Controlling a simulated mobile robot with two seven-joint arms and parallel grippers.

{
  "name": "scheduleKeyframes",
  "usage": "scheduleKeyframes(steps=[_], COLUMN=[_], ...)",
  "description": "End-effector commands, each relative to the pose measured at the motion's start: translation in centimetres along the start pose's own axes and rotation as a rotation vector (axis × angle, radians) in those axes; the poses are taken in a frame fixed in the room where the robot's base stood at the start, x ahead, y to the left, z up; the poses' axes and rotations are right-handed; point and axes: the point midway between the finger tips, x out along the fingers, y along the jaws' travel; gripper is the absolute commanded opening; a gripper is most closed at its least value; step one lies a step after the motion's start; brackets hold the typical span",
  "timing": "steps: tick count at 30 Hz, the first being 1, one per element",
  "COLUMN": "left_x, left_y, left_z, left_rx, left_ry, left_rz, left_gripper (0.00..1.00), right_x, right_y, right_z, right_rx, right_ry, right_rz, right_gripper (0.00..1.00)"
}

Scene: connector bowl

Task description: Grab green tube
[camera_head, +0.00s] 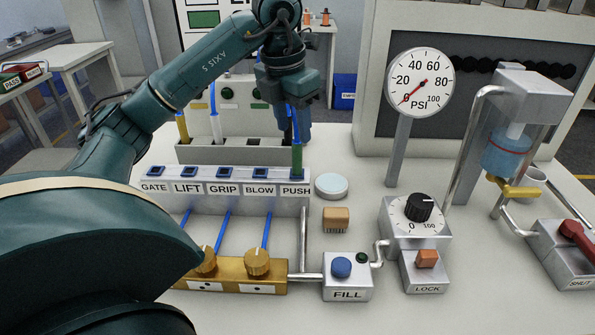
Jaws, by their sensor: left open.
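A green tube end (297,160) stands upright at the right end of the labelled block (228,178), at or just behind the PUSH socket; I cannot tell if it is seated. A blue hose rises from it to my left gripper (291,118). My left gripper is open, pointing down above the green end, with its jaws close to the blue hose. The wrist hides part of the hose and jaws. A yellow tube (183,127) and a white tube (216,128) stand in the grey rack (200,153) behind. My right gripper is not in view.
A pressure gauge (420,82) stands on a post to the right. A dial box (416,218), LOCK box (426,270) and FILL box (347,275) stand in front. A white round lid (332,184) and brown block (336,219) lie right of the labelled block.

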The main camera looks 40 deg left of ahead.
Motion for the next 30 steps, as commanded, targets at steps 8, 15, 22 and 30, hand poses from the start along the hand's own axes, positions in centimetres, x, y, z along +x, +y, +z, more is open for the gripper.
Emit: scheduleKeyframes(steps=[8,15,22,30], left_x=[2.4,5.9,7.3,7.2], left_y=[0.0,0.1,0.1,0.1], left_z=[0.0,-0.1,0.0,0.0], left_rx=[0.001,0.002,0.002,0.002], left_ry=[0.001,0.004,-0.001,-0.001], left_rz=[0.0,0.0,0.0,-0.001], left_gripper=[0.43,0.43,0.43,0.33], right_x=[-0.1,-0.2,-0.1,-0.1], right_y=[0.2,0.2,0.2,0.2], right_z=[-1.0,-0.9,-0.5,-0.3], right_rx=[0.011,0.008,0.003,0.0], right_ry=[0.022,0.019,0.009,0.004], right_rz=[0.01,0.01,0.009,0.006], right_gripper=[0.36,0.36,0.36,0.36])
